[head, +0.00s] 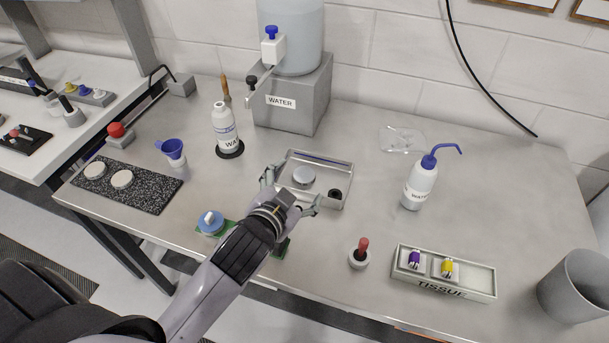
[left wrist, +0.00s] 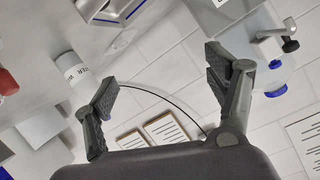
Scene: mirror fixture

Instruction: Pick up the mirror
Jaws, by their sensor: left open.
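A small round pale grey disc, which looks like the mirror (head: 303,176), lies in a shallow metal tray (head: 323,155) in the middle of the bench. The tray also holds a small dark round piece (head: 335,194). My left gripper (head: 292,190) is open, its fingers spread at the tray's near side, close to the disc in the picture. The gap in height cannot be told. In the left wrist view the open left gripper (left wrist: 161,80) has nothing between its fingers, and the disc cannot be made out. My right gripper is not in view.
A water bottle (head: 226,130) and water dispenser (head: 292,100) stand behind. A blue round piece (head: 210,222) sits beside my left arm. Bare bench lies between tray and wash bottle.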

